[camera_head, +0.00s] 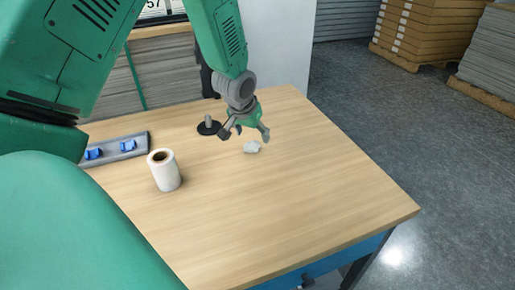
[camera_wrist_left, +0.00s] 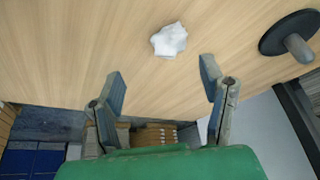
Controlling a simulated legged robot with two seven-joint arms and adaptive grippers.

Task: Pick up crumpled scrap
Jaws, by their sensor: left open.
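The crumpled scrap (camera_head: 251,147) is a small white wad lying on the wooden table (camera_head: 290,190). It also shows in the left wrist view (camera_wrist_left: 169,40), a little beyond and between the fingertips. My left gripper (camera_head: 247,136) is open and empty, just above and beside the scrap in the head view. Its two fingers stand wide apart in the left wrist view (camera_wrist_left: 163,85). The scrap is apart from both fingers there. My right gripper is not in view.
A white roll (camera_head: 164,170) stands on the table's left part. A grey rail with blue parts (camera_head: 116,149) lies behind it. A black disc with a grey peg (camera_head: 209,126) is left of the gripper. The table's right part is clear.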

